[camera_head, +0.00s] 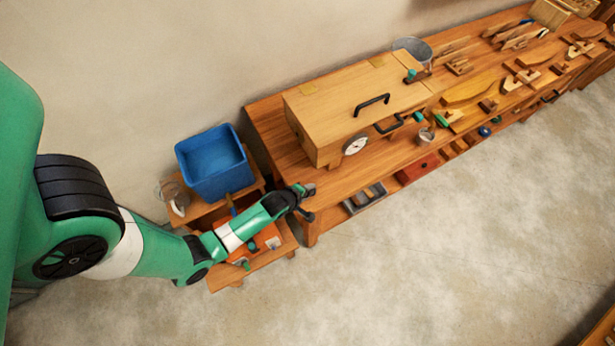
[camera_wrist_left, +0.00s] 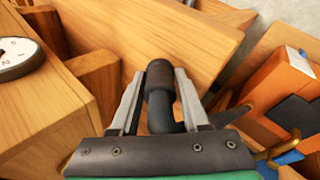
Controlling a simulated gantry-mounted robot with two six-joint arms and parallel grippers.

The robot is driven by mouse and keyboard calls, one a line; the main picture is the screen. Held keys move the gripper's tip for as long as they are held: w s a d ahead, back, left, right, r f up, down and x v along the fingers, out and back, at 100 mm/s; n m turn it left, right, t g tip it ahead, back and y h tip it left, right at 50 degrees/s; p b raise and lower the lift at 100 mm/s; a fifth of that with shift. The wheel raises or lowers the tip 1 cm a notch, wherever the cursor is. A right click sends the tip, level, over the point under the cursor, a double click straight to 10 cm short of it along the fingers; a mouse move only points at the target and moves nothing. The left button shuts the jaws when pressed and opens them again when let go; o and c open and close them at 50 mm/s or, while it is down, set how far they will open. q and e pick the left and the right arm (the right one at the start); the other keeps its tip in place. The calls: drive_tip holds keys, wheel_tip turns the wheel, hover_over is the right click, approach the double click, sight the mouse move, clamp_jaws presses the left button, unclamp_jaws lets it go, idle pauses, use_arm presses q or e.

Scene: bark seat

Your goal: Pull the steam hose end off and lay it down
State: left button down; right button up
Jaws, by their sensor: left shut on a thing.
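My left gripper (camera_head: 305,196) is at the left end of the workbench, beside the near lower corner of the long wooden box (camera_head: 340,110). In the left wrist view the two fingers of the left gripper (camera_wrist_left: 160,95) are shut on a dark grey hose end (camera_wrist_left: 159,80), a short round piece with a bend below it. Its tip points toward a wooden surface; I cannot tell whether it touches. My right gripper is not in view.
Wooden tools and several planes crowd the bench's right part. A grey tray (camera_head: 365,199) sits below the bench front.

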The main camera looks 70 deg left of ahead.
use_arm(q)
drive_tip(key=shift+c, duration=1.6)
unclamp_jaws()
drive_tip(key=shift+s+f, duration=0.15)
drive_tip(key=shift+f, duration=0.05)
drive_tip(key=shift+d+r, duration=0.1)
drive_tip(key=shift+r, duration=0.3)
drive_tip(key=p+v, duration=0.3)
drive_tip(key=v, duration=0.8)
drive_tip(key=shift+r, duration=0.2)
